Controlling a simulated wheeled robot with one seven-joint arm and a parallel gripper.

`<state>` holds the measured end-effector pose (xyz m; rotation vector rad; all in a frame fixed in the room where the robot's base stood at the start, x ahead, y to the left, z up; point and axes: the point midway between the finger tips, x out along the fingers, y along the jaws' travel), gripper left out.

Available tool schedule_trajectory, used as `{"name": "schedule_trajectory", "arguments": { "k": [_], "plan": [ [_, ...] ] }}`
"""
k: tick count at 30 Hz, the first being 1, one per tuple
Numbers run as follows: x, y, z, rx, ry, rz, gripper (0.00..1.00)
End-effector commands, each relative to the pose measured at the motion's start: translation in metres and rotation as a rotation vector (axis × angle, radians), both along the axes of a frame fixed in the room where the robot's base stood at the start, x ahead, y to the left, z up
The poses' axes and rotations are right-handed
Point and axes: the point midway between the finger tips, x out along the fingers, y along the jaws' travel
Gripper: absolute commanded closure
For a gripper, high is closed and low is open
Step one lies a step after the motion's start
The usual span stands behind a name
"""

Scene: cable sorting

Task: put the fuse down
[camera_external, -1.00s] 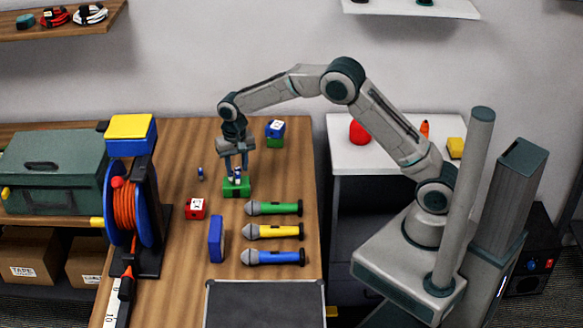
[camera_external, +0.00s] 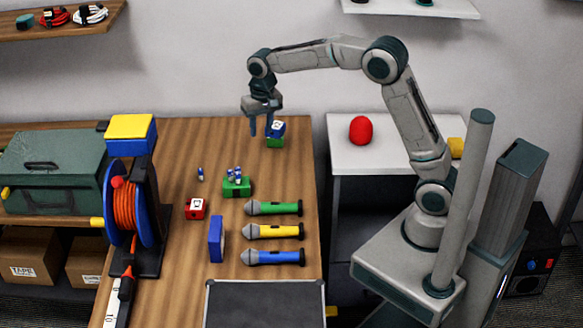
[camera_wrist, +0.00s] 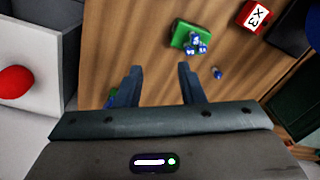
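Several small blue-and-white fuses (camera_external: 235,174) are clustered on a green block (camera_external: 237,188) on the wooden table; they also show in the wrist view (camera_wrist: 195,45). One more fuse (camera_external: 200,174) stands alone on the table to the left of that block; it too shows in the wrist view (camera_wrist: 216,73). My gripper (camera_external: 261,133) is raised behind the green block, near a blue-and-white cube. In the wrist view my gripper (camera_wrist: 160,72) has its fingers apart with only wood between them. I cannot tell which fuse was handled.
The blue-and-white cube (camera_external: 277,127) sits on another green block (camera_external: 275,142). A red cube (camera_external: 195,209), a blue upright piece (camera_external: 216,239) and green, yellow and blue microphones (camera_external: 273,208) lie nearer. A cable reel (camera_external: 126,205) stands left. Bare wood lies at the back left.

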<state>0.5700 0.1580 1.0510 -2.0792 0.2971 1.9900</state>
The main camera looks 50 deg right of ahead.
Motion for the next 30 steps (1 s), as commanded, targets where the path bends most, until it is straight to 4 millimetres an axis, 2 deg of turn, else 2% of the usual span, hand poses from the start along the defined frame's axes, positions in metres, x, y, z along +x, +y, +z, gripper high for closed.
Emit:
{"name": "schedule_trajectory", "arguments": {
  "k": [1, 3, 10, 16, 21, 25, 30],
  "plan": [
    [-0.015, -0.016, 0.012, 0.005, -0.016, 0.012, 0.65],
    [-0.036, -0.035, 0.024, 0.008, -0.034, 0.04, 0.65],
    [-0.112, -0.09, 0.044, 0.004, -0.096, 0.127, 0.65],
    [-0.185, -0.127, 0.043, -0.019, -0.152, 0.205, 0.65],
    [-0.24, -0.147, 0.028, -0.046, -0.189, 0.265, 0.65],
    [-0.266, -0.154, 0.017, -0.062, -0.206, 0.296, 0.65],
    [-0.279, -0.158, 0.01, -0.072, -0.214, 0.313, 0.65]
  ]
}}
